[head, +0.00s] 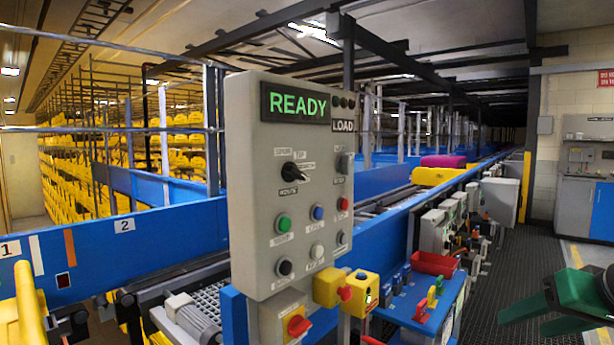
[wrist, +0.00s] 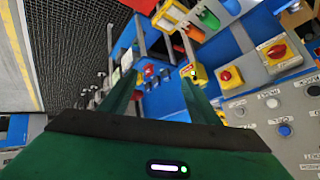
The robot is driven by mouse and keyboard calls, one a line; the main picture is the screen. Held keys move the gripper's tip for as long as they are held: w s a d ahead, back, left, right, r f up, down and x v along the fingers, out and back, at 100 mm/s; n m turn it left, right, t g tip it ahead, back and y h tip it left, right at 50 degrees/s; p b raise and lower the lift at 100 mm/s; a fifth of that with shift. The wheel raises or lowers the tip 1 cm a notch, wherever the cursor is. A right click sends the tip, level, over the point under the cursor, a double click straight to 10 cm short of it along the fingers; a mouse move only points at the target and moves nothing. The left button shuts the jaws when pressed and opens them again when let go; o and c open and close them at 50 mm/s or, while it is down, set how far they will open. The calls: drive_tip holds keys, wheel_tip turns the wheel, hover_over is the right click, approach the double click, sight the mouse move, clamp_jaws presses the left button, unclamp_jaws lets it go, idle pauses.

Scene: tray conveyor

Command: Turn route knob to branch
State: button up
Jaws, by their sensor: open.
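The route knob (head: 294,172) is a black pointer knob on the grey control panel (head: 250,225), above a ROUTE label. Its long axis lies slanted, from upper left to lower right. The small position labels around it are too blurred to read surely. My green gripper (head: 522,320) is at the lower right of the head view, well apart from the panel. In the wrist view, the two green fingers of my gripper (wrist: 160,85) are spread with nothing between them. The panel (wrist: 255,110) shows at the right there; the knob cannot be made out.
A lit READY display (head: 295,102) tops the panel, with several buttons below the knob. A yellow box with a red knob (head: 300,326) sits under it. A blue cart (head: 405,312) with a red bin (head: 433,263) stands to the right. The dark floor (head: 510,270) is clear.

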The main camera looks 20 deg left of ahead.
drive_tip(key=w+a+r+n+t+y, duration=0.1)
drive_tip(key=a+r+n+y, duration=0.15)
drive_tip(key=a+r, duration=0.4)
drive_tip(key=w+a+r+n+y, duration=0.1)
drive_tip(key=w+a+r+y, duration=0.2)
drive_tip(key=a, duration=0.6)
drive_tip(key=n+g+y, duration=0.2)
drive_tip(key=n+y, duration=0.2)
drive_tip(key=y, duration=0.3)
approach(301, 171)
drive_tip(key=shift+m, duration=0.35)
drive_tip(key=x, duration=0.9)
drive_tip(key=shift+a, duration=0.1)
drive_tip(key=c, duration=1.1)
